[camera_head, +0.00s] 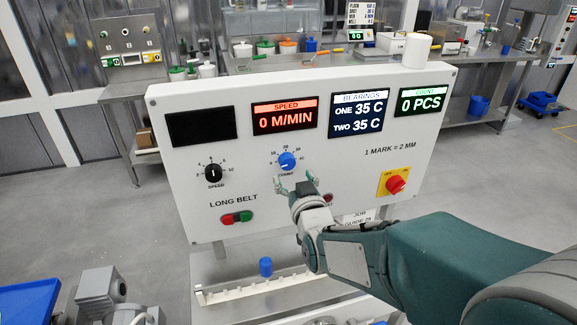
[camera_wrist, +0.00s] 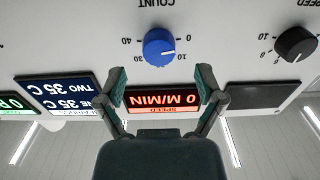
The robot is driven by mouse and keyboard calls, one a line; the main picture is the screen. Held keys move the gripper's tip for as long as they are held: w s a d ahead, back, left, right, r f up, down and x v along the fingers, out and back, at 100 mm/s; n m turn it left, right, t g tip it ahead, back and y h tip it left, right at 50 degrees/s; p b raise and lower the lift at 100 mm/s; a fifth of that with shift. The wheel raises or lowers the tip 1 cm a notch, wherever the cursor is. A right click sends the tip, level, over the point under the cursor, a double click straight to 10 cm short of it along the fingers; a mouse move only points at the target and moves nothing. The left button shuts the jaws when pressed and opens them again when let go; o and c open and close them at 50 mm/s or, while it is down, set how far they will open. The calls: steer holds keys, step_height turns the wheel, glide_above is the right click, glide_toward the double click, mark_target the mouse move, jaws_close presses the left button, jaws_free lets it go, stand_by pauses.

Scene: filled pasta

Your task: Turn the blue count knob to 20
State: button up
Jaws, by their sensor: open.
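The blue count knob (camera_head: 287,161) sits on the white panel (camera_head: 245,185), with a numbered dial around it. The count display (camera_head: 420,101) reads 0 PCS. My gripper (camera_head: 295,183) is just below the knob in the head view, its fingers apart and empty. In the wrist view my gripper (camera_wrist: 161,84) has its fingertips spread, apart from the knob.
A black speed knob (camera_head: 213,173) is left of the blue knob. Red and green buttons (camera_head: 237,218) lie lower left, and a red switch on yellow (camera_head: 395,184) lies right. A blue peg (camera_head: 265,266) stands on the bench below.

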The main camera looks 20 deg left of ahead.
mark_target(289, 165)
steer(key=shift+x, duration=2.2)
steer(key=c, duration=1.2)
